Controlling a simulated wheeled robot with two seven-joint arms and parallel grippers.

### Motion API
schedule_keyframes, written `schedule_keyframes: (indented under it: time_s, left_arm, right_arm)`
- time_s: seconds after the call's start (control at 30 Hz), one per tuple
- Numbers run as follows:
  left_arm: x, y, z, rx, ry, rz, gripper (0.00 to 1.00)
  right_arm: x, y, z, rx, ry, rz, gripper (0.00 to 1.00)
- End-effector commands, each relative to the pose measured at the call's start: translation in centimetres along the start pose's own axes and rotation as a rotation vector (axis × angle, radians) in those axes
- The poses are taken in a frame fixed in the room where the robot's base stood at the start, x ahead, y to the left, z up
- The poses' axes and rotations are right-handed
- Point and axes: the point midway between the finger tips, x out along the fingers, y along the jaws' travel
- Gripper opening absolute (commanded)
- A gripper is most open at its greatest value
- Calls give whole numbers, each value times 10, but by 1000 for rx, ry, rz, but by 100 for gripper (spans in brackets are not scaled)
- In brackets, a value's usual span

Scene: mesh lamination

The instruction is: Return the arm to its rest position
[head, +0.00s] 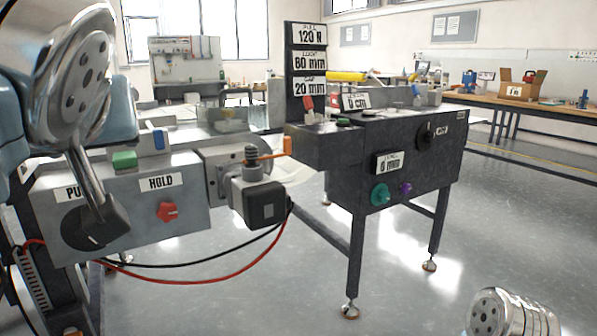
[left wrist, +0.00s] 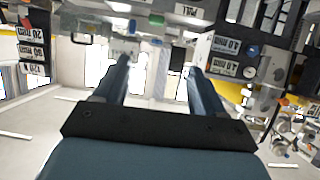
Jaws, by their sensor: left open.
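My left arm fills the left edge of the head view, its shiny rounded link close to the camera. My left gripper (left wrist: 160,66) shows in the left wrist view with two dark blue fingers spread apart and nothing between them. That view is upside down, with machine panels and labels beyond the fingers. The left gripper's fingertips cannot be made out in the head view. A shiny part of my right arm shows at the bottom right of the head view. The right gripper is out of frame.
A grey machine panel (head: 190,215) with a HOLD label, red knob (head: 167,211) and black knob (head: 95,225) stands close to my left arm. A dark machine (head: 350,160) stands mid-view. Black and red cables (head: 205,277) hang below. The floor (head: 480,215) at right is clear.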

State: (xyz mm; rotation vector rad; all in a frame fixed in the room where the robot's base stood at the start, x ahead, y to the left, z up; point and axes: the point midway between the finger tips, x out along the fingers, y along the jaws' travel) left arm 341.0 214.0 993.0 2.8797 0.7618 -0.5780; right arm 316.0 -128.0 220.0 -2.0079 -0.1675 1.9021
Motion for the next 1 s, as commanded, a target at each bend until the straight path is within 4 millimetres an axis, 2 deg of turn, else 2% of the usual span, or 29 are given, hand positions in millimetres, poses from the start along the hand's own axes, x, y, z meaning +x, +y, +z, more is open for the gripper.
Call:
schedule_keyframes:
  time_s: [0.27, 0.37, 0.53, 0.63, 0.67, 0.77, 0.8, 0.87, 0.9, 0.97, 1.0]
  left_arm:
    - [52, -7, 6, -6, -77, 74, 70]
    - [79, -9, 11, -9, -114, 112, 70]
    - [138, -6, 33, -18, -201, 200, 70]
    - [181, 0, 57, -26, -268, 266, 70]
    - [195, 3, 66, -29, -292, 287, 70]
    - [246, 19, 112, -43, -387, 369, 70]
    - [267, 28, 137, -49, -433, 405, 70]
    - [294, 44, 180, -58, -503, 456, 70]
    - [308, 55, 211, -64, -550, 486, 70]
    - [324, 70, 260, -71, -619, 523, 70]
    - [330, 80, 294, -74, -666, 544, 70]
  right_arm:
    - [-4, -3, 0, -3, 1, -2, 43]
    - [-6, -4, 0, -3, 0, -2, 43]
    - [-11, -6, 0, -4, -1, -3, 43]
    - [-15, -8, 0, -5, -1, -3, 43]
    - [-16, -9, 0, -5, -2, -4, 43]
    - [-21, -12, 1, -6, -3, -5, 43]
    - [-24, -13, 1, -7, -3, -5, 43]
    - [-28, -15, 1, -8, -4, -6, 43]
    - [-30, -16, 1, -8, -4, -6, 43]
    - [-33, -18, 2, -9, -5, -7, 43]
    - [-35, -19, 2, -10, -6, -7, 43]
